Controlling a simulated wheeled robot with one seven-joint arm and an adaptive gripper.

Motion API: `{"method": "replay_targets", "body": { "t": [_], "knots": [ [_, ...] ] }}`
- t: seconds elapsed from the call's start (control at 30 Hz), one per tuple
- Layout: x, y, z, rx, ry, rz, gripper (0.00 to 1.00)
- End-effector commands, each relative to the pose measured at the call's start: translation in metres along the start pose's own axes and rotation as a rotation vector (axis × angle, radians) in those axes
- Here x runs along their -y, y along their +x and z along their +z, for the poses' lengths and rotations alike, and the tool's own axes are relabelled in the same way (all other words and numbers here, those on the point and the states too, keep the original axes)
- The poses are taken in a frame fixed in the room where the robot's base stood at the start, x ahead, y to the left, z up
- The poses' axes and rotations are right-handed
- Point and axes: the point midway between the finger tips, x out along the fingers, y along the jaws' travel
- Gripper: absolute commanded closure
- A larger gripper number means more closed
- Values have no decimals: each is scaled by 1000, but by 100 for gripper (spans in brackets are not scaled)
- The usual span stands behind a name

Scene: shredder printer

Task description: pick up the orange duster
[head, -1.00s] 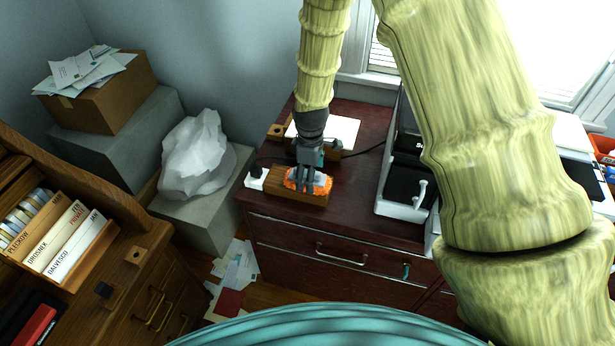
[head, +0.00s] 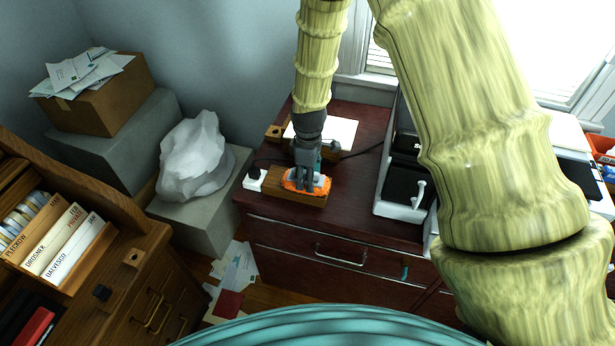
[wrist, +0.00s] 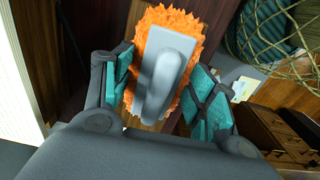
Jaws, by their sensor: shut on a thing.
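The orange duster (head: 292,184) has a fluffy orange rim and a grey back with a raised handle. It sits at a wooden block (head: 312,199) on the dark red-brown cabinet. My gripper (head: 307,184) points down at it from above. In the wrist view the duster (wrist: 166,70) lies between the two teal-padded fingers of my gripper (wrist: 165,100), which are closed on its sides. Whether the duster still touches the block cannot be told.
A white socket-like box (head: 254,178) stands left of the block. A white and black machine (head: 405,190) stands to the right on the cabinet (head: 350,222). White paper (head: 335,132) lies behind my gripper. A crumpled white bag (head: 193,160) sits on a grey box at left.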

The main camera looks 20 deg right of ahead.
Motion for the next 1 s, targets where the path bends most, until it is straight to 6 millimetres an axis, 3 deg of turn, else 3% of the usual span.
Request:
{"method": "replay_targets", "body": {
  "t": [0.4, 1.0],
  "knots": [
    [-1, -33, -1, -2, 0, 2, 67],
    [118, -43, 47, 0, -1, 1, 67]
  ]
}}
